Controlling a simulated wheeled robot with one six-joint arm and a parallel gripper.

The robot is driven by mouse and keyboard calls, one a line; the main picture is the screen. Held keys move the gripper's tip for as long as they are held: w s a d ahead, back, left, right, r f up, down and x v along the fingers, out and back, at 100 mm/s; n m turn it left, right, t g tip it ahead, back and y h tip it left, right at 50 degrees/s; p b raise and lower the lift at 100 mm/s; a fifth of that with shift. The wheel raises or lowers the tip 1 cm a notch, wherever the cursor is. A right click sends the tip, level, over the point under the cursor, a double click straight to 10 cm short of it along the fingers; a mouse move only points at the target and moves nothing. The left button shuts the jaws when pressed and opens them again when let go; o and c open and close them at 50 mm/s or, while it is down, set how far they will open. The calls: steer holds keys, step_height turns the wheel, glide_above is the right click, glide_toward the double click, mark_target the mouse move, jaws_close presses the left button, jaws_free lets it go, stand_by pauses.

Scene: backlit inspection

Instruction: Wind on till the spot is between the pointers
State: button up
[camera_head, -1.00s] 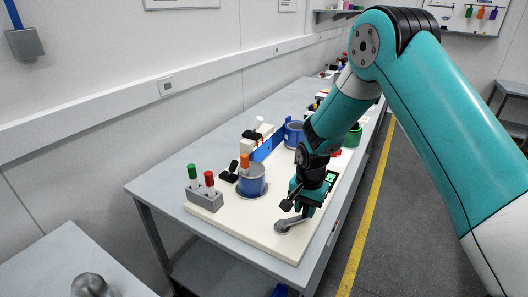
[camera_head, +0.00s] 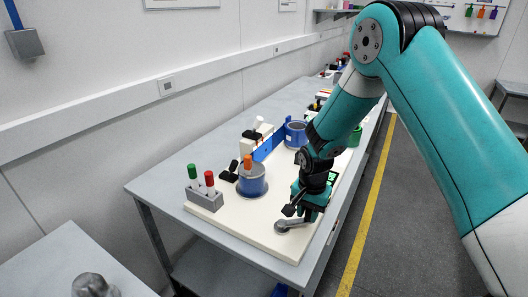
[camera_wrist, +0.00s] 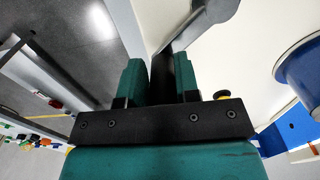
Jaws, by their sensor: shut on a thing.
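My gripper (camera_head: 306,212) is at the near right corner of a cream board (camera_head: 262,232). It is shut on the dark handle of a grey crank (camera_head: 283,226). In the wrist view the handle stands between my two green fingers (camera_wrist: 160,78), and the crank arm (camera_wrist: 208,18) runs away beyond them. A blue drum (camera_head: 252,186) with a grey top and an orange upright piece (camera_head: 247,161) stands on the board. A blue strip (camera_head: 264,149) with small orange uprights runs behind it. I cannot make out the spot or tell which pieces are the pointers.
A grey rack (camera_head: 205,200) with green and red capped pens stands at the board's left edge. A blue cylinder (camera_head: 296,133) and a white device (camera_head: 257,130) stand farther back. The aisle floor lies right of the bench.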

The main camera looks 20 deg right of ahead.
steer(key=shift+s+a, duration=0.1)
steer(key=shift+s, duration=0.35)
steer(key=shift+s+a, duration=0.2)
steer(key=shift+s, duration=0.55)
steer(key=shift+s+a, duration=0.35)
steer(key=shift+s, duration=0.2)
steer(key=o, duration=0.9)
